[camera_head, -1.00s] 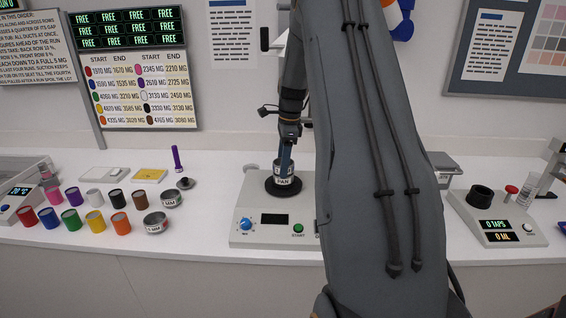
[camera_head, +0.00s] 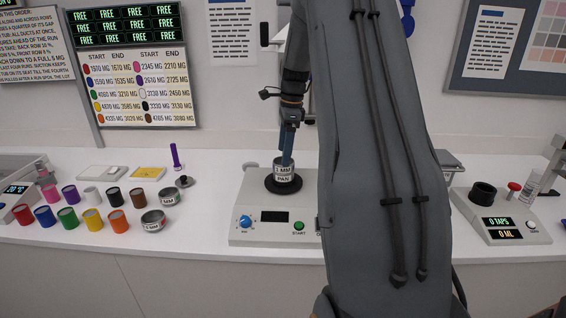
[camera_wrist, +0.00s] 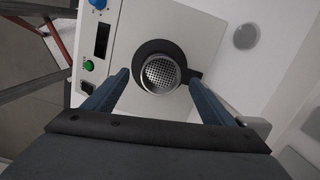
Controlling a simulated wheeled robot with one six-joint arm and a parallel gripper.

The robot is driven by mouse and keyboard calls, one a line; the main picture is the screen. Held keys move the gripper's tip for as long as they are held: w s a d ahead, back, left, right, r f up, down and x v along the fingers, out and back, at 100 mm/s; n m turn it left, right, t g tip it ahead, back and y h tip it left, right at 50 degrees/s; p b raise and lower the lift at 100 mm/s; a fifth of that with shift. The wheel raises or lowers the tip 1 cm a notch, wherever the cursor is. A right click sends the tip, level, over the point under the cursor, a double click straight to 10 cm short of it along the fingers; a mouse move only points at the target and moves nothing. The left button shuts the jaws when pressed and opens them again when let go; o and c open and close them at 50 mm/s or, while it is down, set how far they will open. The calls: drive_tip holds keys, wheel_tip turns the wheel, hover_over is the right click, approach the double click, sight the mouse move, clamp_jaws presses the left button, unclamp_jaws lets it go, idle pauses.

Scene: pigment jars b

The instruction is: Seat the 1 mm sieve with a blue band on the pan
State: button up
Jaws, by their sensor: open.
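The 1 mm sieve (camera_head: 284,164) sits upright on the pan (camera_head: 283,178), on the shaker's dark round base. Its label is partly readable in the head view; I cannot make out a blue band. In the wrist view the sieve (camera_wrist: 161,74) shows from above as a round silvery rim with a perforated mesh, centred over the base; the pan is hidden beneath it. My gripper (camera_head: 287,158) is just above the stack, pointing down. In the wrist view its fingers (camera_wrist: 160,80) are spread apart on both sides of the sieve, holding nothing.
The shaker (camera_head: 272,222) has a blue knob and green start button. Two other sieves (camera_head: 153,221) (camera_head: 168,196) and several colored jars (camera_head: 92,219) stand to the left.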

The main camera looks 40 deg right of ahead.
drive_tip(key=shift+s+d+r+b, duration=0.15)
drive_tip(key=shift+r+b, duration=0.25)
drive_tip(key=shift+r, duration=1.3)
